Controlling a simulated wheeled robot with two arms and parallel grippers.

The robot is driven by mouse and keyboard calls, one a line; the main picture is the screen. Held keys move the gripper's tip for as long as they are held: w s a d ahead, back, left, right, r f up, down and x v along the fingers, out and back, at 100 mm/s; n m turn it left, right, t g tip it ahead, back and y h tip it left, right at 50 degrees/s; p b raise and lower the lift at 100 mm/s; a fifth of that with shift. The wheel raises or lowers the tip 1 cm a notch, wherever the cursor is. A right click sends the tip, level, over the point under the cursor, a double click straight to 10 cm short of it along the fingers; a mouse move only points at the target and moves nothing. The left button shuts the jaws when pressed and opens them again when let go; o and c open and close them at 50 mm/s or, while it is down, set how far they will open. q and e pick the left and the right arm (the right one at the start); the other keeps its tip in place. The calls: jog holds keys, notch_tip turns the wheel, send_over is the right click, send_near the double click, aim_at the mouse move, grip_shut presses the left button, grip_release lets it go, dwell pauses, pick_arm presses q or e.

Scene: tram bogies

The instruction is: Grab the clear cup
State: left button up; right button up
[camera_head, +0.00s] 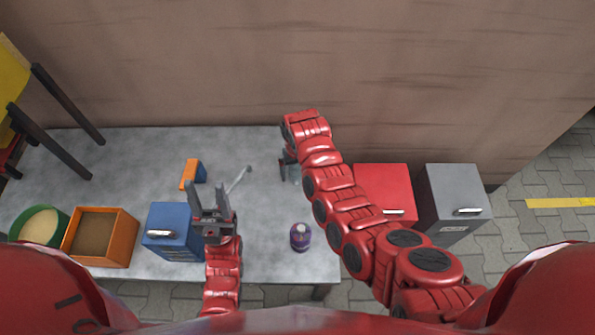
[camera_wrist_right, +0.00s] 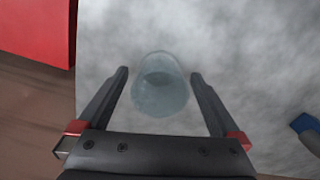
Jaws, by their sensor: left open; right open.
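The clear cup (camera_wrist_right: 160,88) stands on the grey table (camera_wrist_right: 260,60) in the right wrist view, between the two open fingers of my right gripper (camera_wrist_right: 160,75). I see a gap between each finger and the cup, and nothing is held. In the head view my right gripper (camera_head: 287,170) points down over the table, and the cup (camera_head: 295,175) is mostly hidden by my right arm. My left gripper (camera_head: 211,190) is open and empty above the table, beside the blue cabinet.
A blue cabinet (camera_head: 168,222), an orange box (camera_head: 100,240) and a green round container (camera_head: 40,227) stand at the left. A small orange-blue block (camera_head: 192,175) and a purple object (camera_head: 300,236) lie nearer the middle. Red (camera_head: 385,180) and grey (camera_head: 455,190) cabinets stand right.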

jog(key=shift+f, duration=0.5)
jog(key=shift+c, duration=0.3)
jog(key=c, duration=1.3)
jog(key=shift+o, duration=0.2)
jog(key=shift+r, duration=0.15)
